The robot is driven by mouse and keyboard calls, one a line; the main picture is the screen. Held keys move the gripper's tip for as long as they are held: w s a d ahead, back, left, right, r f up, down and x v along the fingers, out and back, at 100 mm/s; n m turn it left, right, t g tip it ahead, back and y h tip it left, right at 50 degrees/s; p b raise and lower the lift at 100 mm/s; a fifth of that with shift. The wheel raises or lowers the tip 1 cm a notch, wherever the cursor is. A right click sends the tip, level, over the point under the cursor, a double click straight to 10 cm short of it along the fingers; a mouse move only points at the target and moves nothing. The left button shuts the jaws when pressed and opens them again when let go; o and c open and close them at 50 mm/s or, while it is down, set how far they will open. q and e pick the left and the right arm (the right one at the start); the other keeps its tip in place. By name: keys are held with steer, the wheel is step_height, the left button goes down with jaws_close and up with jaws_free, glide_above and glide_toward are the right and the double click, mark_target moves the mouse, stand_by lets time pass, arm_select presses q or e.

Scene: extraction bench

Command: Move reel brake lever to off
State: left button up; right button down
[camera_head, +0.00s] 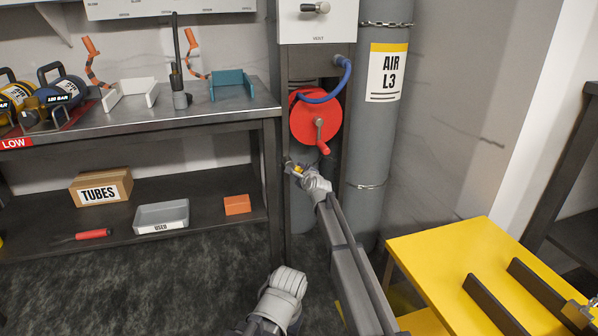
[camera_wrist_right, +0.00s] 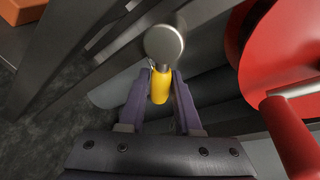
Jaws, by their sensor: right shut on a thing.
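The red hose reel (camera_head: 316,121) with its blue hose hangs on the grey post beside the air cylinder. The reel brake lever is a yellow grip (camera_wrist_right: 160,86) with a round grey end (camera_wrist_right: 164,43), seen in the right wrist view. In the head view it is a small yellow spot (camera_head: 298,170) below the reel, partly hidden by my gripper. My right gripper (camera_wrist_right: 158,92) has its dark fingers on either side of the yellow grip, shut on it. It also shows in the head view (camera_head: 294,167).
The workbench (camera_head: 190,122) with its lower shelf stands left of the post. The grey AIR L3 cylinder (camera_head: 379,150) is chained close on the right. A yellow table (camera_head: 440,246) stands at lower right. The reel's red crank handle (camera_wrist_right: 293,140) is close right of my right gripper.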

steer(key=shift+f, duration=0.1)
stand_by(0.4)
steer(key=m, duration=0.1)
steer(key=a+f+m+y+b, duration=0.1)
steer(key=shift+s+m, duration=0.15)
steer(key=shift+m, duration=0.15)
steer(key=shift+s+a+f+m+y+b, duration=0.15)
steer(key=shift+a+m+y+b, duration=0.2)
steer(key=shift+m, duration=0.35)
steer(key=shift+s+a+f+m+y+b, duration=0.1)
steer(key=shift+a+m+y+b, duration=0.25)
steer(key=shift+m, duration=0.35)
steer(key=shift+a, duration=0.1)
steer(key=c, duration=0.6)
jaws_free()
steer(key=p+v, duration=0.1)
steer(key=v, duration=0.7)
